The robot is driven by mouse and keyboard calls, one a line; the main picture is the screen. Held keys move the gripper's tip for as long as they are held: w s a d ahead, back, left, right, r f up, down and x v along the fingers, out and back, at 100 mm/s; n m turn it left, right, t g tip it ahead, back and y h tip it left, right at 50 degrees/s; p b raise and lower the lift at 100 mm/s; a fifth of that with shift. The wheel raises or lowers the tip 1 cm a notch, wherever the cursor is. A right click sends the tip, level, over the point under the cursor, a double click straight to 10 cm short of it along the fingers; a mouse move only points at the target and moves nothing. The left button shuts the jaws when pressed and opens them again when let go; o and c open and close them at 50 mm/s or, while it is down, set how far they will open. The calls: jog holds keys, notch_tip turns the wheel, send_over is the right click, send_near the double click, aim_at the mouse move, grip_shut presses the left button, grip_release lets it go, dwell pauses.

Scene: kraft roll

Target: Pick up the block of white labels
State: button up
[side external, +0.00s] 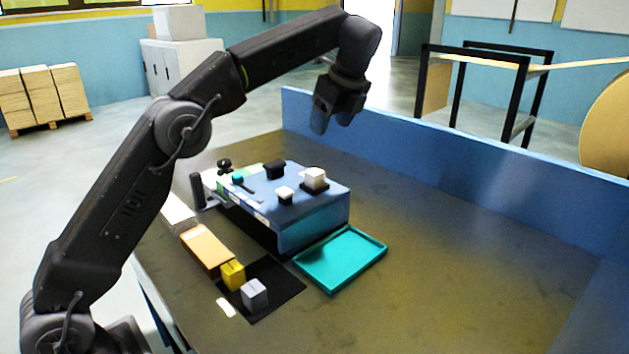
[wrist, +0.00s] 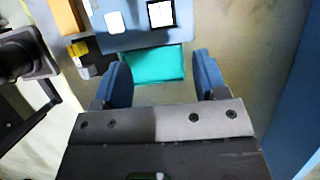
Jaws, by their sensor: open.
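Two white blocks sit on top of the blue box. The larger one (side external: 315,178) is near its right end and has a dark base; it shows as a dark-edged white square in the wrist view (wrist: 160,13). The smaller one (side external: 284,194) is to its left, also in the wrist view (wrist: 115,22). I cannot tell for sure which is the block of white labels. My gripper (side external: 333,116) is high above the blue box, apart from both blocks. Its fingers (wrist: 160,65) are spread and empty, with the teal tray in view between them.
The blue box (side external: 313,218) also carries a black block (side external: 274,169) and a small teal piece (side external: 238,177). The teal tray (side external: 341,259) is empty. Yellow (side external: 232,275) and grey (side external: 254,294) blocks stand front left. A blue wall (side external: 450,165) edges the table; the right side is clear.

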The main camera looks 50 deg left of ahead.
send_over(315, 172)
jog(key=d, duration=0.2)
jog(key=f, duration=0.8)
jog(key=shift+w+a, duration=0.1)
jog(key=shift+a, duration=0.1)
jog(key=shift+d+x, duration=0.2)
jog(key=shift+x, duration=2.5)
jog(key=shift+f, duration=0.1)
jog(key=shift+c, duration=0.2)
jog(key=c, duration=1)
